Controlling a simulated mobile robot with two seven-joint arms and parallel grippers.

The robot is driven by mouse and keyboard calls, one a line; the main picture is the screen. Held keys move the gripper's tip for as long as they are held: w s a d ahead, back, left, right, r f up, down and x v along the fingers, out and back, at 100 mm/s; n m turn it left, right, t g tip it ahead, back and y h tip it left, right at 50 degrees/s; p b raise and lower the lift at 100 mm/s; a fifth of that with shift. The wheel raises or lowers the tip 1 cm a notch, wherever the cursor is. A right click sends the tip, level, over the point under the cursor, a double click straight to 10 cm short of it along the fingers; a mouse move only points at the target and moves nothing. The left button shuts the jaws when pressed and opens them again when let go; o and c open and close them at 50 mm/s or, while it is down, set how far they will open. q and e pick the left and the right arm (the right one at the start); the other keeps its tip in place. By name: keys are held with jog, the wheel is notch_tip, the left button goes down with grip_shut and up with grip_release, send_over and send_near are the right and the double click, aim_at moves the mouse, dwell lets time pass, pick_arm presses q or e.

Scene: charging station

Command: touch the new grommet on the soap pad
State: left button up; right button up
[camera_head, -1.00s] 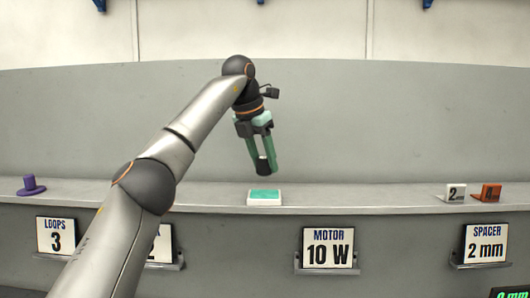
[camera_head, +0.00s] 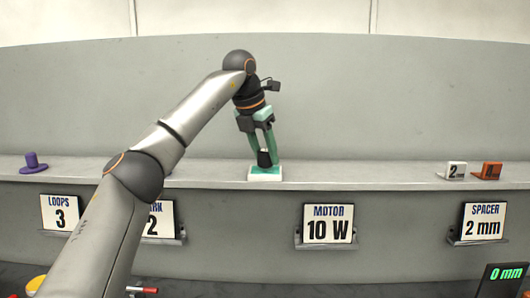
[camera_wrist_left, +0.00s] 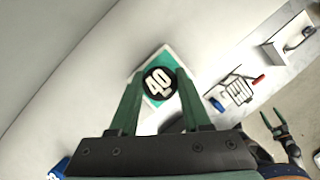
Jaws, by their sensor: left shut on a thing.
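My left gripper (camera_head: 265,158) is shut on a black grommet (camera_head: 264,159), whose round face shows the number 40 in the left wrist view (camera_wrist_left: 159,82). The soap pad (camera_head: 265,174) is a white block with a green top on the shelf. The grommet is at the pad's top and appears to touch it, though the exact contact is hidden. In the left wrist view the green pad (camera_wrist_left: 150,64) shows around the grommet, between the fingertips. My right gripper is not in the head view.
The shelf (camera_head: 370,175) is clear either side of the pad. A purple peg (camera_head: 34,163) stands far left. A white 2 block (camera_head: 456,171) and an orange block (camera_head: 487,171) stand at the right. Signs for loops, motor (camera_head: 328,223) and spacer hang on the front.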

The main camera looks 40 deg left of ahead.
aim_at(265, 150)
pick_arm(q)
jog(key=shift+f, duration=0.6)
dwell(2.1)
jog(key=shift+r, duration=3.55)
